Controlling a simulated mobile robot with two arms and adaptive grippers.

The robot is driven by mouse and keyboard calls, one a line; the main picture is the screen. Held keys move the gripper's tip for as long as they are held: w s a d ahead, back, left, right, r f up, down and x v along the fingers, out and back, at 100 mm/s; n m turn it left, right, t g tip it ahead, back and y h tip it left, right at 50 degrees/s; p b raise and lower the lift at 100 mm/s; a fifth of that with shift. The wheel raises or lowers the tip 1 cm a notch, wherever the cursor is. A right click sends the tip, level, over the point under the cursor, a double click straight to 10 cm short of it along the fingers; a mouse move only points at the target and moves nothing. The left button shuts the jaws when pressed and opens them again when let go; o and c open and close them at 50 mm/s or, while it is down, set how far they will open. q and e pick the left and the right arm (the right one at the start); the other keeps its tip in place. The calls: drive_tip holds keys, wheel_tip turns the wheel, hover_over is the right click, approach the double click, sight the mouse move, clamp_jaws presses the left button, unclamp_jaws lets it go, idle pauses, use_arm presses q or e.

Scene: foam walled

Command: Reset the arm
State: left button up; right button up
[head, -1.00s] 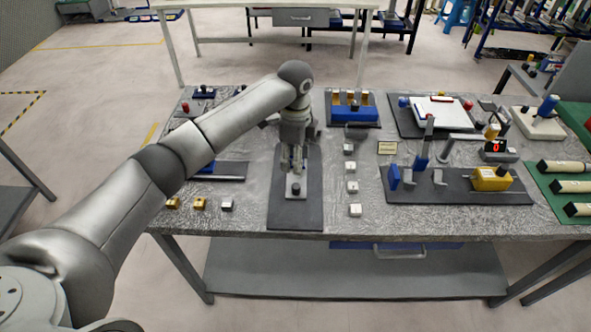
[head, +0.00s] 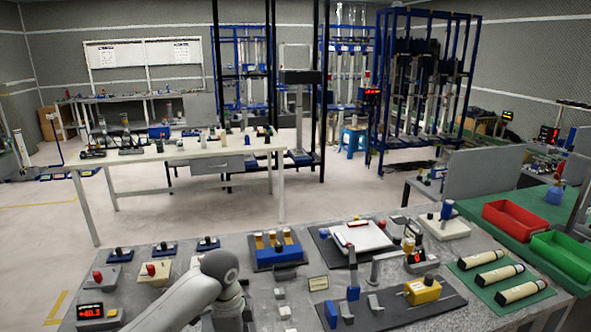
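My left arm (head: 205,288) comes in at the bottom of the head view, left of centre. Its rounded grey wrist joint is over the near workbench (head: 262,294). My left gripper is below the picture's lower edge, so its fingers and anything under them are hidden. My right arm and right gripper do not show.
The bench holds a blue block with amber-topped vials (head: 280,253), a white pad (head: 360,236), a yellow block (head: 422,290) and a red readout (head: 90,311). Cream cylinders (head: 490,275) lie on a green mat at right. A white table (head: 180,153) stands behind, across open floor.

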use_arm(q)
drive_tip(key=s+d+f, duration=0.1)
drive_tip(key=s+f, duration=0.1)
drive_tip(key=s+d+f+n, duration=0.1)
drive_tip(key=s+d, duration=0.1)
drive_tip(key=s+d+f+n+h, duration=0.1)
drive_tip(key=s+f, duration=0.1)
drive_tip(key=s, duration=0.1)
drive_tip(key=shift+s+d+f+t, duration=0.1)
drive_tip(key=shift+d+f+t, duration=0.1)
drive_tip(key=shift+f+t, duration=0.1)
drive_tip(key=s+f+n+h, duration=0.1)
drive_tip(key=s+f+n, duration=0.25)
drive_tip(key=s, duration=0.45)
drive_tip(key=s+a+r+n+t+y, duration=0.1)
drive_tip(key=s+a+n, duration=0.4)
drive_tip(key=s, duration=0.3)
drive_tip(key=s+a+r+n+t+y, duration=0.1)
drive_tip(key=s+a+r+n+t, duration=0.1)
drive_tip(key=s+a+n, duration=0.4)
wheel_tip(320, 180, down, 29)
drive_tip(key=s+m+g+b, duration=0.2)
drive_tip(key=s+a+f+b, duration=0.1)
drive_tip(key=s+a+f, duration=0.1)
drive_tip(key=s+f, duration=1.5)
drive_tip(key=shift+a+f+g+y, duration=0.2)
drive_tip(key=shift+g+y, duration=0.1)
drive_tip(key=shift+g, duration=0.1)
